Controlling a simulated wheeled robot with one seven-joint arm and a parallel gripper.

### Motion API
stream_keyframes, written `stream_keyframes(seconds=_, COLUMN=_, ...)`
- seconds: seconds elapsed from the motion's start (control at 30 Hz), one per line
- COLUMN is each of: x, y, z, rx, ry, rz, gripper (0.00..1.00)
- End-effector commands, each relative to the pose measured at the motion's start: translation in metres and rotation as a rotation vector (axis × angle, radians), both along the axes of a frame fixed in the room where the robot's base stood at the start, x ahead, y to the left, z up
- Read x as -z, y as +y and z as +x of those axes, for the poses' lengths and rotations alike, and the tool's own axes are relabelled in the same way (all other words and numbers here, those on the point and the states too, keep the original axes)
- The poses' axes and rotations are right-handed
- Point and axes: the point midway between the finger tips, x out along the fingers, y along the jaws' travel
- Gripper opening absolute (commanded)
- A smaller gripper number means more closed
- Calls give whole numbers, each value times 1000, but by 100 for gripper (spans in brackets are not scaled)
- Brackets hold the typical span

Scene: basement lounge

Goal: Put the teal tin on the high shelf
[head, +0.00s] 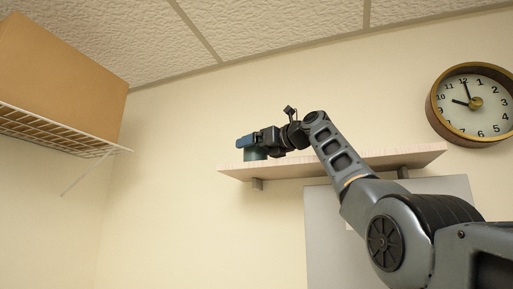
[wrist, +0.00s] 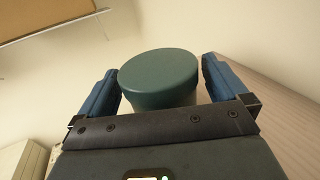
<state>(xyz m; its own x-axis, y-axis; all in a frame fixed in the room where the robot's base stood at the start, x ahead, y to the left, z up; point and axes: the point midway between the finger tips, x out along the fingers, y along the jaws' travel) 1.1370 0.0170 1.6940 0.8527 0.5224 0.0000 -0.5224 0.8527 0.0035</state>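The teal tin (wrist: 158,78) is round with a flat lid and sits between the two fingers of my gripper (wrist: 161,85) in the wrist view. The fingers are wide apart, one on each side, very close to its sides. I cannot tell whether they touch it. In the head view the tin (head: 255,154) shows below the fingers of my gripper (head: 247,142), partly hidden by them. It is at the left part of the high wooden shelf (head: 235,170), upright. I cannot tell whether its base rests on the board.
A wire rack (head: 60,130) with a large cardboard box (head: 60,75) is at upper left. A round clock (head: 480,105) hangs at right. A grey panel (head: 325,230) is below the shelf. The board right of the tin (wrist: 275,95) looks clear in the wrist view.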

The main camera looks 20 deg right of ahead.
Motion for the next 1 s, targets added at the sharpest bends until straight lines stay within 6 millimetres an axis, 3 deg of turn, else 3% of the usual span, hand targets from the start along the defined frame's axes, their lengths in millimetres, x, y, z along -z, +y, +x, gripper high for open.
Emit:
stream_keyframes(seconds=0.33, x=0, y=-6, z=-8, rx=1, ry=-3, rz=1, gripper=100)
stream_keyframes(seconds=0.8, x=-1, y=-52, z=-83, rx=1, ry=-3, rz=1, gripper=100)
stream_keyframes(seconds=1.0, x=-2, y=-61, z=-100, rx=0, ry=-1, rz=1, gripper=100)
